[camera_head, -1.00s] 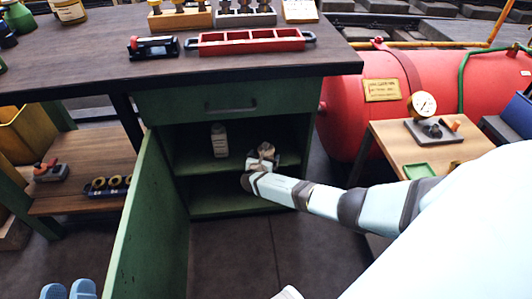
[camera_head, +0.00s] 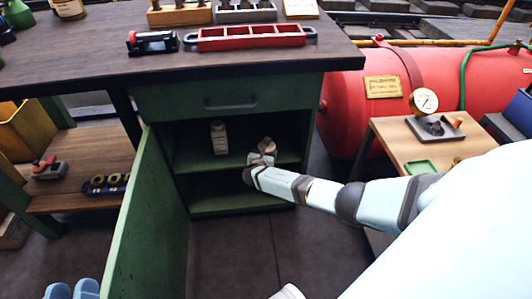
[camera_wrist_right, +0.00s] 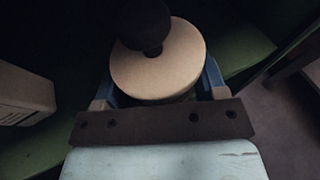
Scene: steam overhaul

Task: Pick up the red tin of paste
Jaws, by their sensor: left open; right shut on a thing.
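My right gripper (camera_head: 262,157) is inside the open green cabinet (camera_head: 233,205), at its upper shelf. In the right wrist view it is shut on a round thing with a pale tan disc top (camera_wrist_right: 158,68) and a dark knob (camera_wrist_right: 143,22). Its side is mostly hidden, and no red shows on it. In the head view the held thing is small and largely covered by the gripper. I cannot make out a red tin of paste in either view. My left gripper (camera_head: 72,291) is open and empty at the bottom left edge, its two blue fingertips apart.
The green door (camera_head: 145,225) is swung open on the left. A workbench top (camera_head: 120,60) is above, with a red tray (camera_head: 252,37). A red boiler (camera_head: 350,105) and wooden table (camera_head: 390,140) are at right.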

